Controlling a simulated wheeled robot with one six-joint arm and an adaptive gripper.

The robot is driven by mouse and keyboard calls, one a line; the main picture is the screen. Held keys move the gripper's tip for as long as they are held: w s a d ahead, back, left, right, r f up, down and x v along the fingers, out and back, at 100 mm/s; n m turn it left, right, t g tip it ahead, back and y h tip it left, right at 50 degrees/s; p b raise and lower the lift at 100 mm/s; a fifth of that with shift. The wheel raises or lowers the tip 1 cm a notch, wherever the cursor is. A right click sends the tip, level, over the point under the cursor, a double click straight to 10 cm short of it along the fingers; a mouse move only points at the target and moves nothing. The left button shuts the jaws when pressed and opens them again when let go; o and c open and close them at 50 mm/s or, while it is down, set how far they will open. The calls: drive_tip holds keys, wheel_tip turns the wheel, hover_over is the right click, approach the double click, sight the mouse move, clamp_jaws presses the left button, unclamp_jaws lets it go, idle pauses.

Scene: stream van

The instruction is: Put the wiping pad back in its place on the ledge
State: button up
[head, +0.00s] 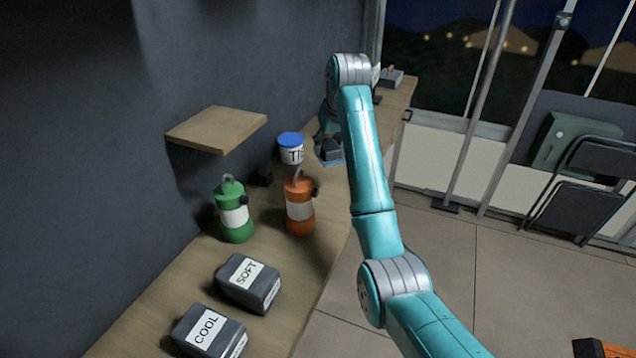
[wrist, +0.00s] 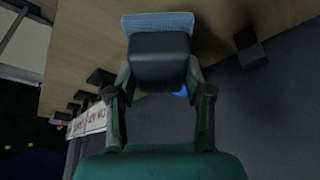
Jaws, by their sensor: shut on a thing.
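My gripper (head: 326,132) is shut on the wiping pad (head: 331,150), a dark block with a light blue face. In the wrist view the pad's dark back (wrist: 160,62) sits between the fingers, with its blue edge (wrist: 158,22) toward the wooden surface. The long wooden ledge (head: 145,315) runs along the dark wall. The pad is over or beside its right edge, just right of the white tub; I cannot tell whether it touches the wood.
A white tub with a blue lid (head: 290,148), an orange bottle (head: 300,205) and a green bottle (head: 233,212) stand on the ledge. Boxes marked SOFT (head: 248,283) and COOL (head: 208,332) lie nearer. A small wooden shelf (head: 216,129) juts from the wall. Folded chairs (head: 580,185) stand right.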

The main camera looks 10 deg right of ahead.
wheel_tip(320, 180, down, 5)
drive_tip(key=shift+a+r, duration=0.15)
drive_tip(key=shift+r, duration=0.05)
drive_tip(key=shift+f, duration=2.4)
drive_tip(key=o, duration=1)
drive_tip(key=shift+r, duration=0.1)
